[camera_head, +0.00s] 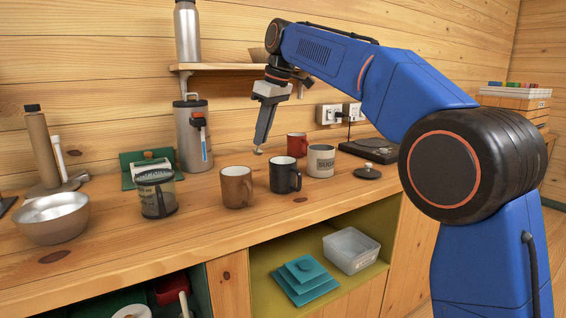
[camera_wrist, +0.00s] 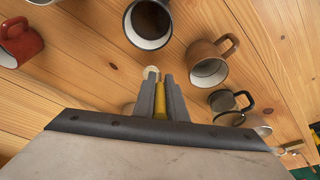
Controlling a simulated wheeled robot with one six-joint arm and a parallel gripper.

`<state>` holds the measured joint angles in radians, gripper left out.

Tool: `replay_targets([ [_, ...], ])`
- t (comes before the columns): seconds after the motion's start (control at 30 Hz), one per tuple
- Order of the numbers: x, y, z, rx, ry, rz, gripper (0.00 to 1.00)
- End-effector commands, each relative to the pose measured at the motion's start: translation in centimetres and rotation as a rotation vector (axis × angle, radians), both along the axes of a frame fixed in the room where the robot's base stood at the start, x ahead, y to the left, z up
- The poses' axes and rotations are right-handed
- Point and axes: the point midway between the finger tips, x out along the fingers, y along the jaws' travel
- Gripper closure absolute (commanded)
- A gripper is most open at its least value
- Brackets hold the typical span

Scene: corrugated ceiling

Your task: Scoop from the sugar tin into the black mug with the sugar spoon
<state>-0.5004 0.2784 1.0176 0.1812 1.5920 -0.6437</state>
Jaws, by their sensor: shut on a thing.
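My gripper (camera_head: 262,138) points down above the counter, behind and between the brown and black mugs. Its fingers (camera_wrist: 160,100) are shut on the yellow handle of the sugar spoon (camera_wrist: 160,103). The spoon's small pale bowl (camera_head: 258,151) hangs below the fingertips; I cannot tell whether it holds anything. The black mug (camera_head: 284,176) stands upright to the right of the spoon; in the wrist view the mug (camera_wrist: 134,36) shows a dark brown inside. The sugar tin (camera_head: 320,164), pale grey and lettered, stands open behind and right of the black mug.
A brown mug (camera_head: 236,190) stands left of the black mug, a red mug (camera_head: 297,145) behind it. A dark knobbed lid (camera_head: 368,172) lies right of the tin. A glass jar (camera_head: 157,196), metal bowl (camera_head: 52,224) and tall flask (camera_head: 194,140) stand left. The front counter strip is clear.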

Motion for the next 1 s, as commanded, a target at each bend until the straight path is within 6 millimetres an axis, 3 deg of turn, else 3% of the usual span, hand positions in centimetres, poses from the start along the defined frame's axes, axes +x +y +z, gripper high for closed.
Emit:
replay_targets([
  [1.0, -0.5, -2.3, -0.1, 0.135, -0.025, -0.002, 1.0],
])
